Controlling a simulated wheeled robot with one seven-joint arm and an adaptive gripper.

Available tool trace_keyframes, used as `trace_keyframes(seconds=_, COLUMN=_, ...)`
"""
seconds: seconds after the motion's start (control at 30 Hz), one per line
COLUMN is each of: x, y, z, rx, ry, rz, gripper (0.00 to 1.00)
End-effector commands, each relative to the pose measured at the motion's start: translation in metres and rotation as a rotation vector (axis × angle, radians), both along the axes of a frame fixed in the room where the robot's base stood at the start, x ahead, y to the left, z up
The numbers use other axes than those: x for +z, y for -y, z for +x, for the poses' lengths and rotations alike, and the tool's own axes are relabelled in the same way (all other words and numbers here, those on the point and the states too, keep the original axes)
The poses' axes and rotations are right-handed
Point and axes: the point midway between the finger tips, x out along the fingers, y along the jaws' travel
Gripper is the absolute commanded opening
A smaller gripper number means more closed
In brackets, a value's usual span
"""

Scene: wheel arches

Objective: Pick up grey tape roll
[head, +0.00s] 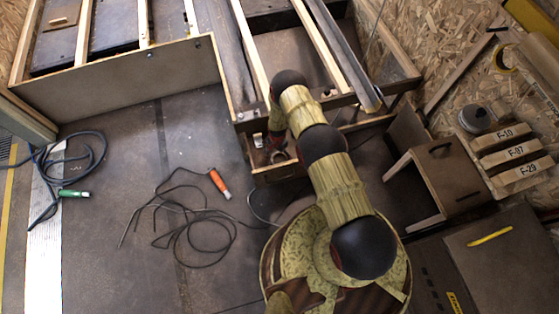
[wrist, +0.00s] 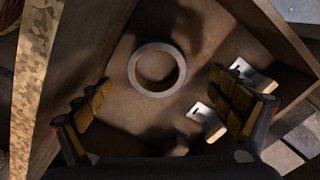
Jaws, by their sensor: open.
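The grey tape roll (wrist: 135,73) lies flat on the brown floor of a wooden bin in the wrist view, its ring fully visible. My gripper (wrist: 158,108) is open above the bin, one padded finger at the left and one at the right. The roll shows between and a little beyond the fingertips, with nothing held. In the head view my gripper (head: 279,150) reaches down into the wooden bin (head: 280,173) at the end of my arm. There the roll is hard to make out, partly hidden by the gripper.
Two pale metal brackets (wrist: 206,121) lie in the bin near the right finger. The bin walls (wrist: 88,60) rise close on the left and right. An orange-handled tool with black cable (head: 219,183) lies on the floor to the left. A brown box (head: 449,176) stands at right.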

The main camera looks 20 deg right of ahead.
Motion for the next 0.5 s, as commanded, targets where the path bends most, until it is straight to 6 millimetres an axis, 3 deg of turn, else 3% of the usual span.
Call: trace_keyframes(seconds=0.5, x=-0.064, y=0.013, z=0.002, rx=0.0, ry=-0.002, rz=0.0, gripper=0.93)
